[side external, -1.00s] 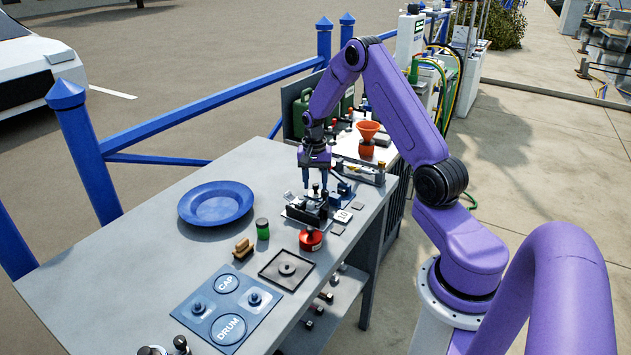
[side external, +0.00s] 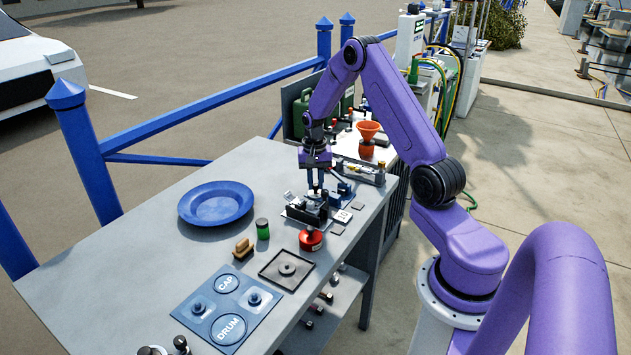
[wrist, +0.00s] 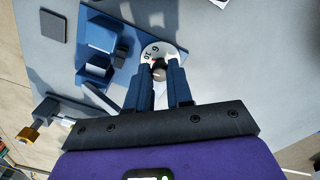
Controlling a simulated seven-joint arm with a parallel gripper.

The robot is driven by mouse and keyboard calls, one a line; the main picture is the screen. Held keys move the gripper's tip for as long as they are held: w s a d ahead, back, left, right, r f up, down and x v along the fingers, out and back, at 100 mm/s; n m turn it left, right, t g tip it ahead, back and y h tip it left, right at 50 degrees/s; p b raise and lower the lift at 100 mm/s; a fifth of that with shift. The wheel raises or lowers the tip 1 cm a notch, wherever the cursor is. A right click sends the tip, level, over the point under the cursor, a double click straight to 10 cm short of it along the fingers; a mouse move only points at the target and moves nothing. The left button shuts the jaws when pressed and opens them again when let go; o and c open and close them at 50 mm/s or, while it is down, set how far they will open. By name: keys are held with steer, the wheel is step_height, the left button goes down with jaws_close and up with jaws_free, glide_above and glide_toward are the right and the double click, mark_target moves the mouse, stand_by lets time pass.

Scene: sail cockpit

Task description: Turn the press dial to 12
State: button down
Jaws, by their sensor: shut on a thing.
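A dark knob (wrist: 159,72) stands on the dial. My gripper (side external: 316,188) points down over the press. In the wrist view its two blue fingers (wrist: 160,85) are shut on the knob, one on each side. The fingers hide part of the dial, and I cannot tell which number is set.
A blue plate (side external: 216,204), a green jar (side external: 262,229), a brush (side external: 243,248) and a dark square tray (side external: 268,279) are on the bench.

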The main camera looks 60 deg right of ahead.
mark_target(315, 185)
steer(key=n, duration=0.6)
steer(key=shift+n, duration=0.3)
stand_by(0.4)
steer(key=c, duration=1)
jaws_free()
steer(key=r, duration=1.7)
steer(key=shift+a+r, duration=0.2)
